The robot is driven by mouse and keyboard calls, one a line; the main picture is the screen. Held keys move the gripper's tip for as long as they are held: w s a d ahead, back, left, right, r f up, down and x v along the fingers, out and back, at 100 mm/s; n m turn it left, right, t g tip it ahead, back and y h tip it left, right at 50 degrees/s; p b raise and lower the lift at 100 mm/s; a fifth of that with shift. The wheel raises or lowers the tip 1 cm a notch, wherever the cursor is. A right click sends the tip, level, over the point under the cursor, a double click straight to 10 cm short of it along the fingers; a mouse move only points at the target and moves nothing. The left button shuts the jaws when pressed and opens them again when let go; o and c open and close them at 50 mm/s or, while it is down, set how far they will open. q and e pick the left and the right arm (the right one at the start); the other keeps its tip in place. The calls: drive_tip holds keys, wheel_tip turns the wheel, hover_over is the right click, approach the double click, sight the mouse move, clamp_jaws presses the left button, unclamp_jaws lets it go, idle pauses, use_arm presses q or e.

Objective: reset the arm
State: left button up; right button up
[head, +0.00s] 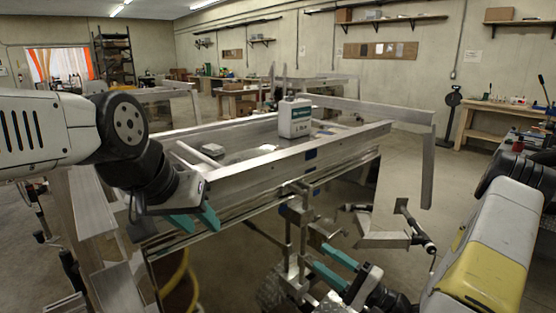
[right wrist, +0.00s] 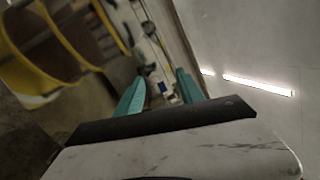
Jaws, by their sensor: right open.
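My left gripper (head: 203,233) shows in the head view in front of the near side rail of the aluminium trailer (head: 255,176). Its two teal fingers are apart, with nothing seen between them. My right gripper (head: 317,255) is low in the middle of the head view, in front of the trailer's coupling and jack parts. Its teal fingers also show in the right wrist view (right wrist: 160,75), spread apart and empty. I cannot tell whether either gripper touches the trailer.
A white jug (head: 295,118) with a green label stands on the trailer. A metal bracket with handles (head: 384,238) is right of my right gripper. A workbench (head: 490,117) stands at the right wall. Open floor (head: 405,165) lies between trailer and bench.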

drive_tip(key=s+a+r+n+g+h, duration=0.2)
drive_tip(key=s+a+r+n+g, duration=0.2)
drive_tip(key=s+n+g, duration=0.3)
drive_tip(key=s+a+r+n+g+h, duration=0.2)
drive_tip(key=s+a+r+n+g, duration=0.15)
drive_tip(key=s+g, duration=0.4)
drive_tip(key=w+d+r+t+h, duration=0.2)
drive_tip(key=d+r+t+h, duration=0.5)
drive_tip(key=r, duration=0.6)
drive_tip(key=shift+w+d+h, duration=0.2)
drive_tip(key=shift+d+h, duration=0.9)
drive_tip(key=shift+h, duration=0.1)
drive_tip(key=shift+t, duration=0.25)
drive_tip(key=shift+c, duration=0.5)
